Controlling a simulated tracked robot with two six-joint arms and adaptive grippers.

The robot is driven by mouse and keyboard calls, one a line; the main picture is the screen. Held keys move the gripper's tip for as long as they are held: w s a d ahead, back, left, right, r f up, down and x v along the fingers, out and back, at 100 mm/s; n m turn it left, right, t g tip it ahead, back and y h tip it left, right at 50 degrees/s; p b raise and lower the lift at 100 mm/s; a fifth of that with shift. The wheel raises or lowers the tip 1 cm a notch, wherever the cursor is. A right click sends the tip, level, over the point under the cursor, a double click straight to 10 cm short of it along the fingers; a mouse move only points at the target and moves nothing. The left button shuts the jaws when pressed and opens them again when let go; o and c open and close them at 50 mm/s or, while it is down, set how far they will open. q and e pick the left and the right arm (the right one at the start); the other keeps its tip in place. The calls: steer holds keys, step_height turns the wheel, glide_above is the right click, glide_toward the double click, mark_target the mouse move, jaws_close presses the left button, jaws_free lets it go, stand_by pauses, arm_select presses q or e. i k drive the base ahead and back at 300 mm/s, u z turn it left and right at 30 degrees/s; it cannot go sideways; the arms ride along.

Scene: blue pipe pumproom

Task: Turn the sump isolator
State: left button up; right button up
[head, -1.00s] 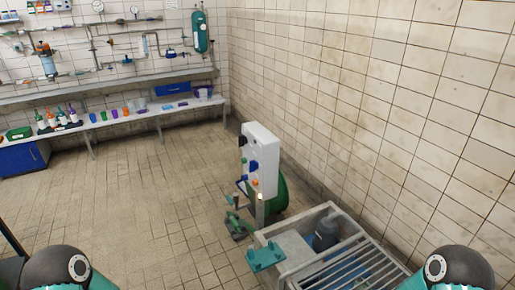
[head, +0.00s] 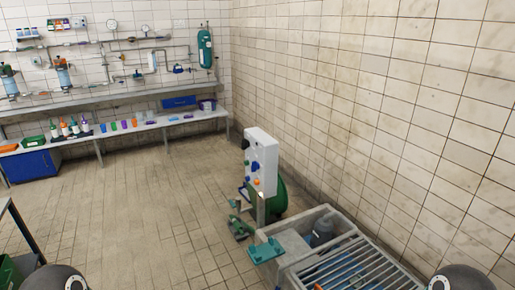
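A white control panel (head: 262,150) stands upright on a post in the middle of the head view, near the right wall. A black knob (head: 245,145) is on its left edge. A blue knob (head: 255,167) and a small orange button (head: 257,182) are on its face. Which of these is the sump isolator cannot be read at this size. Neither gripper is in view; only rounded parts of my arms show at the bottom corners.
A grey-framed sump with a bar grating (head: 345,268) and a teal bracket (head: 265,251) stands in front of the panel. Green pump parts (head: 240,228) lie on the floor beside the post. A bench (head: 120,134) runs along the back wall. The tiled floor at left centre is clear.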

mark_target(246, 143)
steer(key=u, duration=0.15)
steer(key=i, duration=0.9)
steer(key=z, duration=0.1)
steer(key=k, duration=1)
steer(key=u, duration=1)
steer(key=i, duration=1.45)
steer(key=u, duration=0.5)
steer(key=i, duration=1.4)
steer(key=z, duration=1.1)
steer(key=i, duration=0.95)
steer(key=z, duration=0.9)
